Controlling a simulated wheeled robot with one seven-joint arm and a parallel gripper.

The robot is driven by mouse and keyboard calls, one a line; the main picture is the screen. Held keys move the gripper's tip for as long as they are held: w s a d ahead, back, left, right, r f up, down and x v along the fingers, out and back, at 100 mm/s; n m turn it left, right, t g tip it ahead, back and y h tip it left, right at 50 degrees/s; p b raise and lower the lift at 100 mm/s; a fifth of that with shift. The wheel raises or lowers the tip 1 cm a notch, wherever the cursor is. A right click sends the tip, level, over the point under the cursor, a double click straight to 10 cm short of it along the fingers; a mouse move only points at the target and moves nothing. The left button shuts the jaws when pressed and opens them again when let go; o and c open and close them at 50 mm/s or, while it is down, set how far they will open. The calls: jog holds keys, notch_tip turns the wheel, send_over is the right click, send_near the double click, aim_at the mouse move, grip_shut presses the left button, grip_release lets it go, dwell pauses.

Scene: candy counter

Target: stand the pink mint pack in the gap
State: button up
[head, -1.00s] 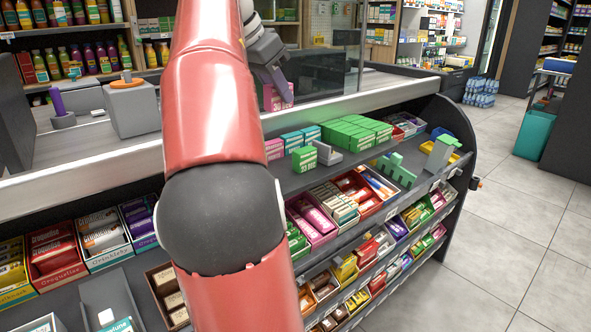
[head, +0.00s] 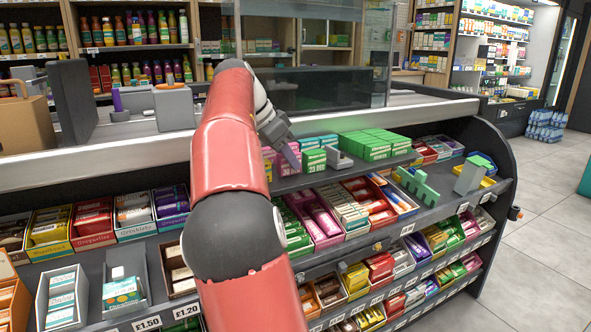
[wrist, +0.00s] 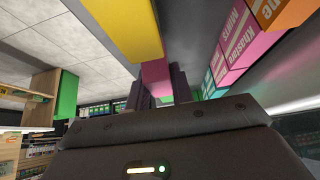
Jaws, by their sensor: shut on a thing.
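My gripper (head: 287,150) is low over the left end of the mint packs on the top shelf. In the wrist view, which looks upside down, the held pink mint pack (wrist: 157,80) shows between its dark fingers. A yellow face (wrist: 125,28) lies right against the pink; I cannot tell if it is part of the same pack. Pink mint packs (wrist: 238,52) with white lettering stand to the side, apart from the held one, beside teal packs (wrist: 214,71) and an orange pack (wrist: 283,10). I cannot make out the gap; my arm and gripper hide part of the row.
Green packs (head: 366,146) and a single green pack (head: 313,160) stand right of my gripper, with a grey block (head: 340,161) beside them. A green notched piece (head: 417,186) lies further right. Candy boxes (head: 315,222) fill the tier below. A clear screen stands behind.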

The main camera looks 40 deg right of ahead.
jog(key=shift+f, duration=0.2)
jog(key=shift+f, duration=0.1)
jog(key=shift+f, duration=0.15)
jog(key=o, duration=1)
jog(key=p+v, duration=0.4)
jog(key=v, duration=0.7)
jog(key=shift+s+d, duration=0.1)
jog(key=shift+d, duration=0.05)
jog(key=shift+p+v, duration=0.45)
jog(key=shift+v, duration=0.35)
